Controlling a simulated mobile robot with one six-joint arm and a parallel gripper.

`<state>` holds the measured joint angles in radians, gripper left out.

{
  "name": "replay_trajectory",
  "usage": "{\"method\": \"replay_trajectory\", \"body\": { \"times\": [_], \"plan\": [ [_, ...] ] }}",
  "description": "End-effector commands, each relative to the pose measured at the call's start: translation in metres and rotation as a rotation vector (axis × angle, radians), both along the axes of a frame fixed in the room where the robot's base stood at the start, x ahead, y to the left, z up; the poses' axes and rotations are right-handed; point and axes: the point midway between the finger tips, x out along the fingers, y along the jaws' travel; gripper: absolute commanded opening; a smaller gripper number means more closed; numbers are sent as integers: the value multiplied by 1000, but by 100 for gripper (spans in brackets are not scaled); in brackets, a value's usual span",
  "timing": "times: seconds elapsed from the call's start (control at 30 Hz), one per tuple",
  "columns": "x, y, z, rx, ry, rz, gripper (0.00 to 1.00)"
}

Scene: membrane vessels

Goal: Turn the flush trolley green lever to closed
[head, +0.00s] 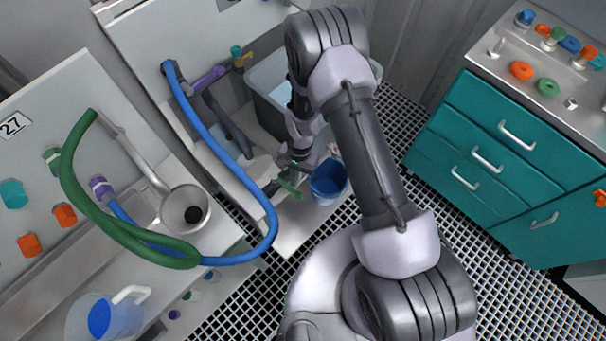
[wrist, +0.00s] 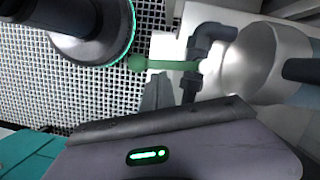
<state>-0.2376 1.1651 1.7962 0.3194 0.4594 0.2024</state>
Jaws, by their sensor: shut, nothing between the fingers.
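The green lever (wrist: 165,64) has a round knob at its left end. In the wrist view it lies nearly level across the picture, its right end meeting a pale fitting beside a dark grey pipe (wrist: 210,36). In the head view the lever (head: 290,189) shows small, just below my gripper (head: 284,174). In the wrist view my gripper (wrist: 155,88) is shut and empty, its grey fingers just below the lever's middle. I cannot tell whether they touch it. My gripper's body hides what lies below.
A blue bucket (head: 328,182) stands close right of the lever. A grey tub (head: 268,100) is behind it. A blue hose (head: 222,150) loops at the left, with a green hose (head: 110,220) beside it. Teal drawers (head: 490,155) stand at right, past open grating.

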Motion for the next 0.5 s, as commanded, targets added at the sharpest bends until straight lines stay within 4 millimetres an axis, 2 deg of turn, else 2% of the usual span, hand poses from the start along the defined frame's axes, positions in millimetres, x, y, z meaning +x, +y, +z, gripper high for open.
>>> {"method": "replay_trajectory", "body": {
  "times": [0.5],
  "plan": [
    [-6,8,0,0,2,20,0]
  ]
}}
